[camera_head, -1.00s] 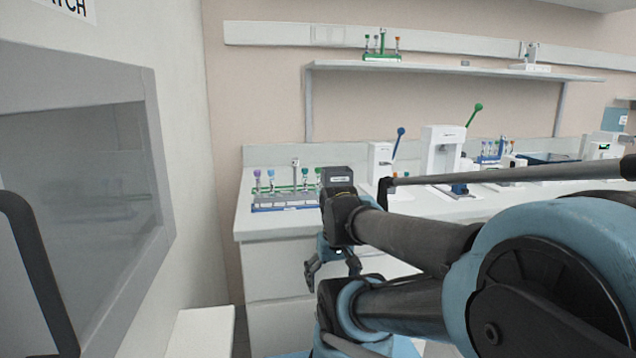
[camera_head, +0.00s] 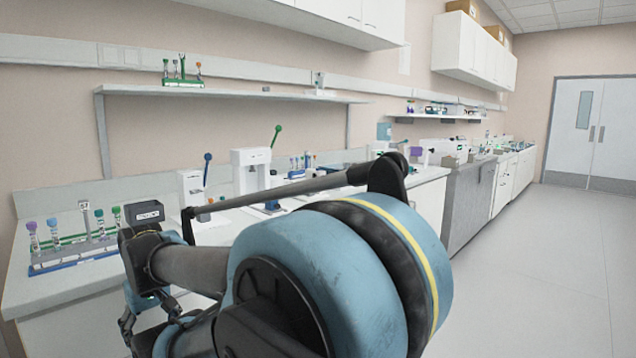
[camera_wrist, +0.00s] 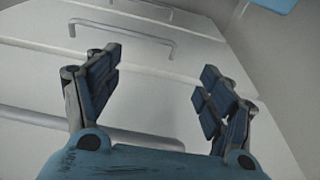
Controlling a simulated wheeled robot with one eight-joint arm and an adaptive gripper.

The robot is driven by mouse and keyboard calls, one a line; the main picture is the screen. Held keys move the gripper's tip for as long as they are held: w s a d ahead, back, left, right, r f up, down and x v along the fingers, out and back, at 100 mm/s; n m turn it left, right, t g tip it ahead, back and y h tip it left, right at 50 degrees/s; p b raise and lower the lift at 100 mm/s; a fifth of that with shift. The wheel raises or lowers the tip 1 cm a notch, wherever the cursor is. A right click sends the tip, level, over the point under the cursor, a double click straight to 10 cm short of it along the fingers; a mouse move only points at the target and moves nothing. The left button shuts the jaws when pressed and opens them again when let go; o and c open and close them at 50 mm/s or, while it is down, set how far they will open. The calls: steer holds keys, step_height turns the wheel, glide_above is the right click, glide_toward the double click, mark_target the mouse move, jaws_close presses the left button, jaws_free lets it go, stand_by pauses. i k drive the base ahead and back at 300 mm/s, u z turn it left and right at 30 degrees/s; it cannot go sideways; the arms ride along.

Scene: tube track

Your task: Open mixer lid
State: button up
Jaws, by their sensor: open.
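I cannot tell which device is the mixer, and no lid shows clearly. Candidate white machines (camera_head: 448,152) stand small and far off along the bench to the right in the head view. My gripper (camera_wrist: 162,85) is open and empty in the wrist view, facing white drawer fronts (camera_wrist: 130,85) with bar handles. In the head view my gripper (camera_head: 140,318) hangs low at the left, partly hidden by my arm, in front of the bench and well away from those machines.
A rack of capped tubes (camera_head: 75,245) stands at the bench's left end. A device with a blue lever (camera_head: 191,188) and one with a green lever (camera_head: 251,172) stand behind my arm. The floor (camera_head: 530,260) on the right is clear up to double doors (camera_head: 592,130).

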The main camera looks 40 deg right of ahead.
mark_target(331, 168)
steer(key=z, duration=0.25)
steer(key=k, duration=1.45)
steer(key=z, duration=1.3)
steer(key=i, duration=1.65)
steer(key=u, duration=0.05)
